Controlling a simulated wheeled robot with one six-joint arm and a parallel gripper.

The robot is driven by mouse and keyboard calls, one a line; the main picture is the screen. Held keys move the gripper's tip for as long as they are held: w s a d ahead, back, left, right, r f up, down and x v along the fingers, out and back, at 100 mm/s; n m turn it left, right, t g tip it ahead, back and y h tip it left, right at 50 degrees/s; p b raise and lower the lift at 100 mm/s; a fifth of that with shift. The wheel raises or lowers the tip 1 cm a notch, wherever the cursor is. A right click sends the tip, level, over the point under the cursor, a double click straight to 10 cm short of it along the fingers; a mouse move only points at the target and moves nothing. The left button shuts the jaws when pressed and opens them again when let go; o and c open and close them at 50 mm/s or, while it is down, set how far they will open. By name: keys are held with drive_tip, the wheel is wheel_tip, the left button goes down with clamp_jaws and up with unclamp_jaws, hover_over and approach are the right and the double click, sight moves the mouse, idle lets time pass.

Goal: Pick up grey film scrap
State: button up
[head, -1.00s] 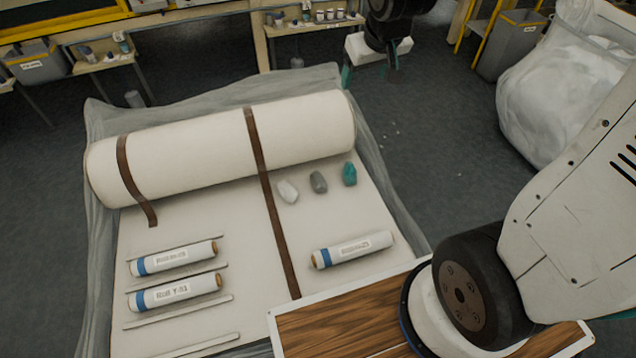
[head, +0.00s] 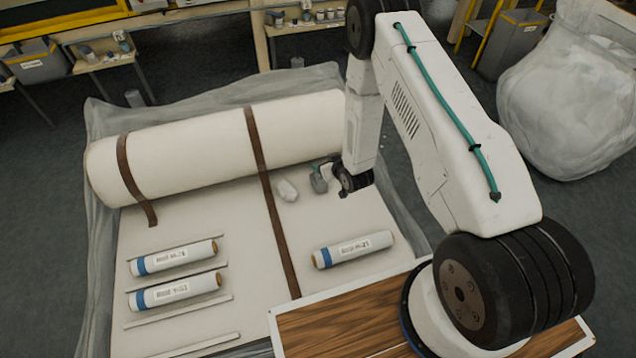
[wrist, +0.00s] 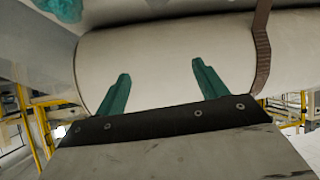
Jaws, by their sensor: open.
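The grey film scrap (head: 319,185) lies on the pale wadding sheet in front of the big roll, partly covered by my gripper in the head view. I cannot make it out in the wrist view. My gripper (wrist: 160,70) is open, its two teal fingers apart with nothing seen between them. In the head view one teal fingertip shows close to the scrap's top; whether they touch I cannot tell. A whitish scrap (head: 287,190) lies just left of the grey one. A teal scrap (wrist: 60,8) shows at the wrist view's top left; my arm hides it in the head view.
The big wadding roll (head: 190,145) with brown straps lies right behind the scraps. A small labelled roll (head: 353,249) lies in front, and two more lie at left. A wooden board (head: 340,325) is at the front.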

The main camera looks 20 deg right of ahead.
drive_tip(key=t, duration=0.1)
approach(321, 182)
drive_tip(key=x, duration=0.3)
drive_tip(key=shift+w+r, duration=0.1)
drive_tip(key=shift+w+f, duration=0.1)
drive_tip(key=shift+f, duration=0.1)
drive_tip(key=x, duration=0.7)
drive_tip(key=shift+w+a, duration=0.1)
drive_tip(key=shift+w, duration=0.05)
drive_tip(key=c, duration=1.1)
